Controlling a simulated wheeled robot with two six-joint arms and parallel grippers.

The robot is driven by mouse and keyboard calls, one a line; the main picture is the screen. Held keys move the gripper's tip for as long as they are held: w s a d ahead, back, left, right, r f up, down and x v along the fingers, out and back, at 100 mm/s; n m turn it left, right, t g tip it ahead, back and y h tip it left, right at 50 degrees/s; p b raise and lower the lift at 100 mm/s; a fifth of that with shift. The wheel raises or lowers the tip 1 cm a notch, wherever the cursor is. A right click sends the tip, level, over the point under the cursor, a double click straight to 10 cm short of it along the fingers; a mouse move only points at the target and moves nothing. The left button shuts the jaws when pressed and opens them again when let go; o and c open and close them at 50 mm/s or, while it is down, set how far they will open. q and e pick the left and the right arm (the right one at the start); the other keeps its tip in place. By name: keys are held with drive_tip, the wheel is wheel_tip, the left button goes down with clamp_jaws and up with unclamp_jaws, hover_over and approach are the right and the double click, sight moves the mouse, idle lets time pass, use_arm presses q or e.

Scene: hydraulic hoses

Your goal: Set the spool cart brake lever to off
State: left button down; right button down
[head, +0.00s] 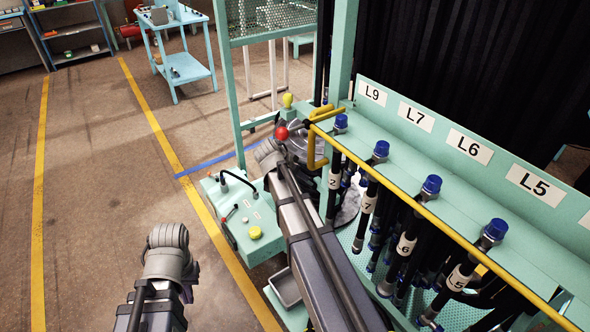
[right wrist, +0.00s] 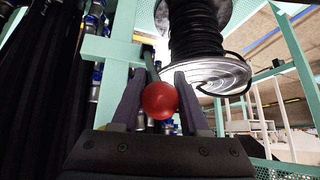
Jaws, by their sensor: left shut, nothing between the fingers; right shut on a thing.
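The brake lever ends in a red ball knob (right wrist: 160,100), with a short dark stem behind it in the right wrist view. The red knob also shows in the head view (head: 282,133), at the far end of my right arm. My right gripper (right wrist: 158,88) is shut on the knob, one finger on each side of it. The spool (right wrist: 208,74), wound with black hose and with a silver flange, is just beyond to the right. My left gripper (head: 187,291) is shut and empty, low over the floor at the bottom left, mostly hidden behind its wrist.
A yellow rail (head: 440,215) and hanging hoses with blue caps (head: 432,186) stand right of my right arm. A teal control box (head: 243,222) with a yellow button lies left of that arm. Open floor (head: 90,200) is at the left, with a teal trolley (head: 183,68) behind.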

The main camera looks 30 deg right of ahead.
drive_tip(key=shift+w+d+r, duration=0.1)
drive_tip(key=shift+d+r, duration=0.25)
drive_tip(key=shift+d, duration=0.3)
drive_tip(key=shift+c, duration=2.2)
unclamp_jaws()
drive_tip(key=shift+r, duration=0.1)
drive_tip(key=p+v, duration=0.6)
drive_tip(key=v, duration=0.1)
drive_tip(key=shift+r, duration=0.1)
drive_tip(key=shift+a+r, duration=0.15)
drive_tip(key=shift+a, duration=0.1)
